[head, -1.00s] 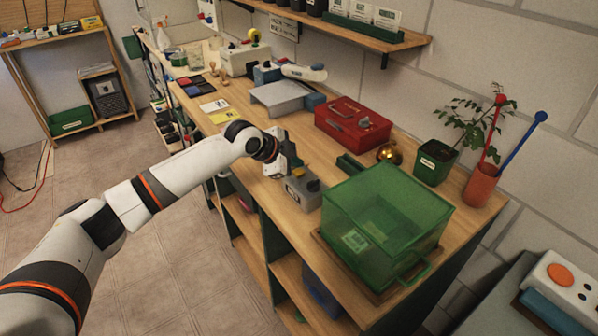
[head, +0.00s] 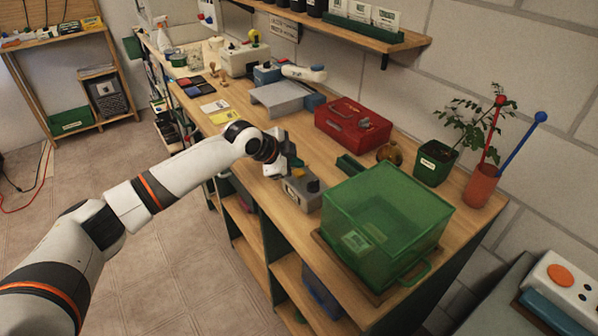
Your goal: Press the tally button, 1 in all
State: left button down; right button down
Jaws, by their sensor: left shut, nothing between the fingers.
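A small grey box (head: 301,196) with a dark knob-like part on top stands near the front edge of the wooden bench, left of the green crate. I cannot tell for certain that it carries the tally button. My left gripper (head: 297,172) is shut and empty, right at the back left of this box and low over it. The gripper hides part of the box top, and I cannot tell whether the fingertips touch it. My right gripper is not in view.
A translucent green crate (head: 437,228) stands right of the box. Behind are a red case (head: 345,126), a round brass-coloured object (head: 390,153) and a potted plant (head: 436,163). A white device with an orange button (head: 560,275) sits at the lower right.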

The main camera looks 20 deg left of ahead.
aim_at(295, 174)
pick_arm(q)
jog(key=shift+f, duration=0.15)
dwell(0.5)
jog(key=shift+f, duration=0.3)
jog(key=shift+f, duration=0.55)
dwell(0.7)
jog(key=shift+r+p, duration=0.85)
jog(key=shift+r, duration=0.1)
notch_tip(295, 174, up, 5)
jog(key=p, duration=0.4)
jog(key=shift+r+p, duration=0.1)
jog(key=shift+p, duration=0.25)
